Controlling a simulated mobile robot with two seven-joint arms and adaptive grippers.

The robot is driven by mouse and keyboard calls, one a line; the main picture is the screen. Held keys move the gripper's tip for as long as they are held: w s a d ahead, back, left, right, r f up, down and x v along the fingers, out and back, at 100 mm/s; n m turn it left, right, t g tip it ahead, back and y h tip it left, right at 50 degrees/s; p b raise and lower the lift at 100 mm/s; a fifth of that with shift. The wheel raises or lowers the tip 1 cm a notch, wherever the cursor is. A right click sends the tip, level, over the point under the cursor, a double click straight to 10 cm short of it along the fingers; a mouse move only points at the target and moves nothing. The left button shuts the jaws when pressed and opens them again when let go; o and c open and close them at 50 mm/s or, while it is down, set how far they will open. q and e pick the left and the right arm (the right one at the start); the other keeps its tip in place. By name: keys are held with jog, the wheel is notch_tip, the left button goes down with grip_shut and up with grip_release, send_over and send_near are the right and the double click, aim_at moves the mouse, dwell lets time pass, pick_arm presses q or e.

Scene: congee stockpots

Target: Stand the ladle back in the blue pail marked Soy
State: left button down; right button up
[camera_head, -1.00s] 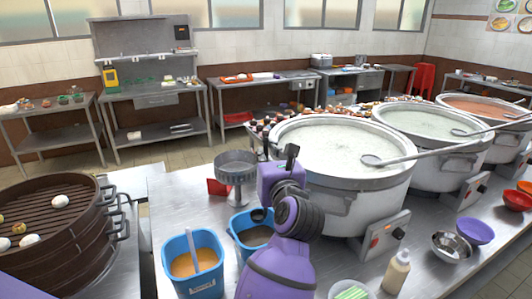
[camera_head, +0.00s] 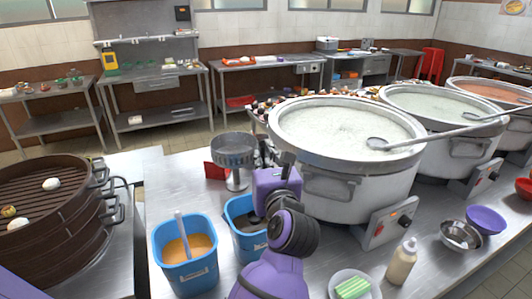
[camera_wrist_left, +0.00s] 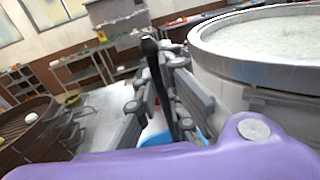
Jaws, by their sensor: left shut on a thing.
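My left gripper (camera_head: 268,154) is above the front counter, behind the purple wrist in the head view. In the left wrist view its fingers (camera_wrist_left: 160,90) are shut on the ladle, whose dark upright handle (camera_wrist_left: 150,48) shows between them. The ladle's lower end is hidden in the wrist view. A blue pail with dark contents (camera_head: 237,204) stands just below and left of the gripper, partly covered by my arm. I cannot read its marking. Another blue pail (camera_head: 190,276) beside it holds orange liquid and a light handle. My right gripper is not in view.
A large stockpot (camera_head: 335,160) stands close right of the gripper, with a long ladle across its rim. A metal strainer stand (camera_head: 234,160) is behind the pails. A steamer (camera_head: 60,225) is at left. A bottle (camera_head: 401,262) and bowls are at front right.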

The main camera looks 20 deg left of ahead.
pick_arm(q)
jog(key=shift+f+b, duration=2.9)
jog(key=shift+f, duration=2.9)
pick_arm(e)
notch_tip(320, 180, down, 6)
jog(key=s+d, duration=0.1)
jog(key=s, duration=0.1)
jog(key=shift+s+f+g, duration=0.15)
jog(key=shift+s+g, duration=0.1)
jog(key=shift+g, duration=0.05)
pick_arm(q)
jog(key=c, duration=1.8)
grip_release()
jog(key=shift+o, duration=0.2)
jog(key=shift+s, duration=0.1)
